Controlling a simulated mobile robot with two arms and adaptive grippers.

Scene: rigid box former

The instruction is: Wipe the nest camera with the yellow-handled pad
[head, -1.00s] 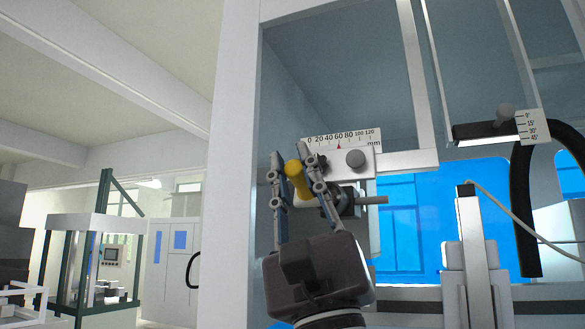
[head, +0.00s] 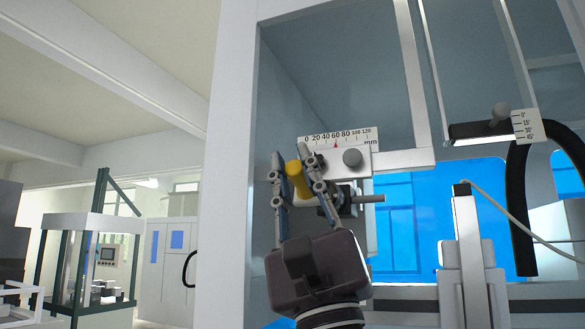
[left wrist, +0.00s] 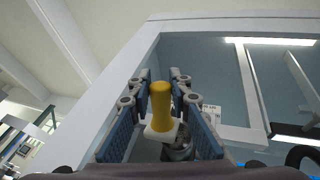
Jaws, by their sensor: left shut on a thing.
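My left gripper (head: 292,166) is shut on the yellow handle of the pad (head: 298,180). In the left wrist view the handle (left wrist: 161,105) stands between the fingers, with the white pad at its lower end. The nest camera, a dark grey block with a round barrel (head: 345,198), sits under the scale, just right of the fingers in the head view. In the left wrist view a dark round part, likely the camera (left wrist: 180,150), shows just below and right of the white pad. I cannot tell whether pad and camera touch. My right gripper is not in view.
A white scale plate with a grey knob (head: 352,157) is close above the camera. A white frame post (head: 232,160) stands left of the gripper. An angle plate with a black curved arm (head: 522,180) and a grey upright (head: 468,240) are to the right.

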